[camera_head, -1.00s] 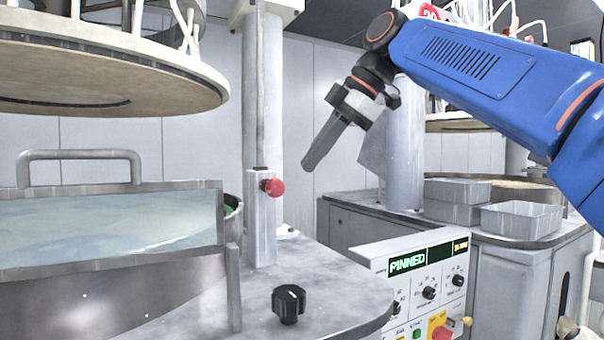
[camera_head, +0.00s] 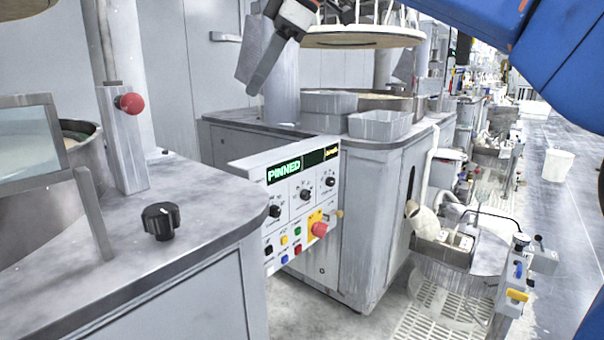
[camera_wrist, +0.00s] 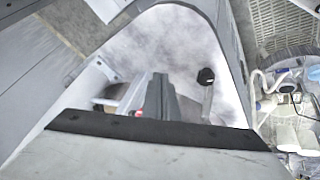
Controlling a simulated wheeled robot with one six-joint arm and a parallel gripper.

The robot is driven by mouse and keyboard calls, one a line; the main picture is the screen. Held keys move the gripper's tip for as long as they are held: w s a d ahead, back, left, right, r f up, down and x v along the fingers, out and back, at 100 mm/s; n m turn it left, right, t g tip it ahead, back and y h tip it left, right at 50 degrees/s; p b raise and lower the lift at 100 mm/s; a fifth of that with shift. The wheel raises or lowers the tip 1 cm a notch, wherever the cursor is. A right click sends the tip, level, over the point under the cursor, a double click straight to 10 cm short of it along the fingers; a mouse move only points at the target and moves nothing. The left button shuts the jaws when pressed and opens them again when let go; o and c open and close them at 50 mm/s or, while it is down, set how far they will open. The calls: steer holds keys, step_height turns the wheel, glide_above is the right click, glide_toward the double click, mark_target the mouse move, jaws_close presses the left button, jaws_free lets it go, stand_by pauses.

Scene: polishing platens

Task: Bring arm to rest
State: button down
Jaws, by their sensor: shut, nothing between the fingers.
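My gripper (camera_head: 256,86) is at the upper middle of the head view, pointing down and left, with its fingers together and nothing between them. In that view it overlaps the grey column and wall behind the control panel. In the wrist view the closed fingers (camera_wrist: 158,95) show in the middle, over the grey machine top. My blue arm (camera_head: 560,50) crosses the upper right of the head view, and part of it is cut off by the frame edge.
A grey machine top (camera_head: 120,235) with a black knob (camera_head: 160,220) and red button (camera_head: 131,103) is at left. The panel (camera_head: 305,205) reads PINNED. Grey bins (camera_head: 380,125) stand on the bench behind. Open floor (camera_head: 555,230) lies at right.

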steer(key=s+d+f+m+t+h, duration=0.1)
steer(key=s+d+f+m+h, duration=0.3)
steer(key=d+f, duration=0.6)
steer(key=s+d+f+m+t+y, duration=0.1)
steer(key=d+f+m, duration=0.6)
steer(key=d, duration=0.5)
steer(key=s+d+f+m+h, duration=0.1)
steer(key=s+d+f+m, duration=0.2)
steer(key=f, duration=0.6)
steer(key=s+d+f+m+h, duration=0.1)
steer(key=s+d+f+m, duration=0.2)
steer(key=s+d+f, duration=0.4)
steer(key=s+d+f+m+h, duration=0.1)
steer(key=s+d+f+m, duration=0.2)
steer(key=f, duration=0.9)
steer(key=s+d, duration=0.2)
steer(key=s, duration=0.1)
steer(key=shift+d+t, duration=0.25)
steer(key=shift+t, duration=0.15)
steer(key=shift+f, duration=0.1)
